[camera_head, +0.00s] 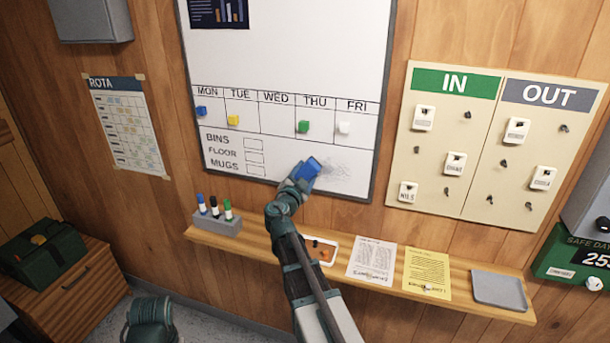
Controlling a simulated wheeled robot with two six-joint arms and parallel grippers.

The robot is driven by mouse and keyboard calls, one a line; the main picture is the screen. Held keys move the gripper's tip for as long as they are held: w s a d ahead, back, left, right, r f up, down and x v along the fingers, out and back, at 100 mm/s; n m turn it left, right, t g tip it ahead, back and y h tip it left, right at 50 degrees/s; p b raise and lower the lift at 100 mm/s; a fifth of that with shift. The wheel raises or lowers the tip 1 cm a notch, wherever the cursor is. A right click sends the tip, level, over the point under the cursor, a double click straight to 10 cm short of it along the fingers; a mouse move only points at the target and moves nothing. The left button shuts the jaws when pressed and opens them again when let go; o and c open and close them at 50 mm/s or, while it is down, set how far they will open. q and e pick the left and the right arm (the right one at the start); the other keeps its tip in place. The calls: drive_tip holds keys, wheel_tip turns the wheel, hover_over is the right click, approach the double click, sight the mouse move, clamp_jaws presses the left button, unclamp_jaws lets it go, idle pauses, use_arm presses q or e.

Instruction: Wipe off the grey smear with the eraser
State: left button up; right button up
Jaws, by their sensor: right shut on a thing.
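A whiteboard (285,60) hangs on the wooden wall. A grey smear (347,172) shows at its lower right, below the FRI column. My right gripper (300,178) is shut on the blue eraser (311,168). The eraser is at the board's lower part, over or beside the smear's left edge; I cannot tell whether it touches the surface. The gripper hides part of the eraser and of the board behind it. A part of my left arm shows at the bottom left; its gripper fingers are not visible.
A narrow wooden shelf (460,302) runs below the board. It holds a grey pen holder (217,222) with markers, a small framed card (321,249), papers (372,260) and a grey tray (499,290). Coloured magnets sit on the board. An IN/OUT tag board (485,190) hangs to the right.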

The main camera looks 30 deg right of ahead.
sight(317, 173)
drive_tip(key=shift+w+d, duration=0.1)
drive_tip(key=shift+d, duration=0.05)
drive_tip(key=shift+d, duration=0.1)
drive_tip(key=shift+s+d, duration=0.45)
drive_tip(key=shift+s, duration=0.25)
drive_tip(key=shift+s+d, duration=0.45)
drive_tip(key=shift+s, duration=0.25)
drive_tip(key=shift+s+d, duration=0.1)
drive_tip(key=shift+s+d, duration=1.2)
drive_tip(key=shift+d, duration=0.05)
drive_tip(key=shift+s, duration=0.1)
drive_tip(key=shift+s+d, duration=1.15)
drive_tip(key=shift+s, duration=0.2)
drive_tip(key=shift+s+d, duration=1.15)
drive_tip(key=shift+s, duration=0.15)
